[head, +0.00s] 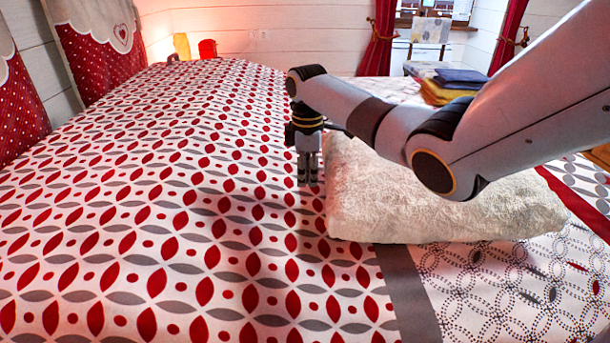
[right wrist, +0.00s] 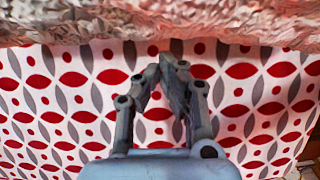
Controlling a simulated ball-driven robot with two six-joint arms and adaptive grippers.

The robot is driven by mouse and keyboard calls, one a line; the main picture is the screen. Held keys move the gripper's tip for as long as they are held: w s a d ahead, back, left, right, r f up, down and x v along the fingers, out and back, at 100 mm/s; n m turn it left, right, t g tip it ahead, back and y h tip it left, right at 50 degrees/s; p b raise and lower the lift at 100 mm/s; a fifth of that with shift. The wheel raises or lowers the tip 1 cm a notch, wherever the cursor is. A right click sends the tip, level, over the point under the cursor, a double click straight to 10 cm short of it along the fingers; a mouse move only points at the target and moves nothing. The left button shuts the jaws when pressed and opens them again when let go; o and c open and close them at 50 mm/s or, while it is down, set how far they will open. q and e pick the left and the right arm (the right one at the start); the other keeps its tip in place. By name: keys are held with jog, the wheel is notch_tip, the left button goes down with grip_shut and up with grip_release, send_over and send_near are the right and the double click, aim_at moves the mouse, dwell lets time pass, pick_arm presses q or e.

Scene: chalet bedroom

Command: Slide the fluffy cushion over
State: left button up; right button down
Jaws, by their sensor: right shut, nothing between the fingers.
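The fluffy cushion (head: 440,205) is cream-white and lies flat on the bed, right of centre in the head view. My right arm crosses in front of part of it. My right gripper (head: 308,183) points down just left of the cushion's left edge, low over the patterned cover. Its fingers are shut with nothing between them. In the right wrist view the cushion (right wrist: 160,22) fills the top edge, and the fingertips (right wrist: 172,60) are close to its side. I cannot tell whether they touch it. My left gripper is not in view.
The bed (head: 130,225) has a red, grey and white patterned cover, with wide free room left of the gripper. A grey band (head: 405,290) and a dotted-ring area lie in front of the cushion. Folded yellow and blue cloths (head: 455,80) are at the back right.

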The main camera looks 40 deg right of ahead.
jog(key=s+d+p, duration=0.8)
jog(key=s+d, duration=0.8)
jog(key=d, duration=0.3)
jog(key=shift+s, duration=0.4)
notch_tip(320, 180, up, 12)
jog(key=shift+r+p, duration=0.1)
jog(key=shift+p, duration=0.2)
